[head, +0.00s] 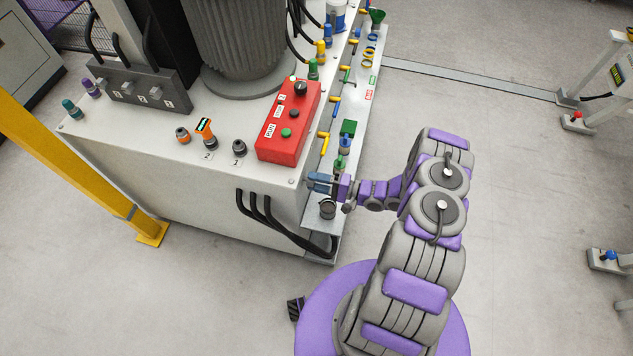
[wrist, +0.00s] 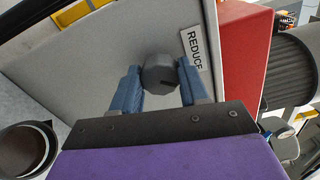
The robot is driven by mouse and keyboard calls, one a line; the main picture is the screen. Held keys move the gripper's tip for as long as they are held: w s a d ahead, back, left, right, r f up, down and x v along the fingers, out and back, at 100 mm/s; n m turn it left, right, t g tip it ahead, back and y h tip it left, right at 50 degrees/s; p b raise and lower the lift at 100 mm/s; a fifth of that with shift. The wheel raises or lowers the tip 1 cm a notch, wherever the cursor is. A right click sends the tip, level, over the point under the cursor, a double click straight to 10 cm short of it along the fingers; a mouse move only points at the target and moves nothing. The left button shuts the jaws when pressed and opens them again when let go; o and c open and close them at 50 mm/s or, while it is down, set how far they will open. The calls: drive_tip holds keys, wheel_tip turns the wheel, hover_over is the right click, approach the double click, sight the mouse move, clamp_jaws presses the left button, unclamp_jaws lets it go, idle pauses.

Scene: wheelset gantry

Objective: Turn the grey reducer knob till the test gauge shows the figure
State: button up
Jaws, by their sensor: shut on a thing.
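The grey reducer knob (wrist: 159,74) sits on a pale panel in the wrist view, beside a label reading "REDUCE" (wrist: 194,50). A dark pointer line shows on its face. My gripper (wrist: 160,82) has its blue fingers on either side of the knob, shut on it. In the head view my gripper (head: 320,182) reaches the side of the white cabinet (head: 190,185), and the knob is hidden there. An orange gauge (head: 204,127) with a small lit display stands on the cabinet top; its figure is too small to read.
A red control box (head: 289,125) is on the cabinet top above my gripper. A dark cup (head: 327,208) stands on a low ledge just below it. Black hoses (head: 268,215) run along the cabinet front. A yellow post (head: 75,165) is at left.

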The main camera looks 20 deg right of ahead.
drive_tip(key=shift+d+f, duration=0.1)
drive_tip(key=o, duration=0.9)
drive_tip(key=shift+w, duration=0.15)
drive_tip(key=shift+o, duration=0.8)
drive_tip(key=p+v, duration=0.2)
drive_tip(key=v, duration=1.5)
drive_tip(key=shift+d+p, duration=0.25)
drive_tip(key=shift+p, duration=0.15)
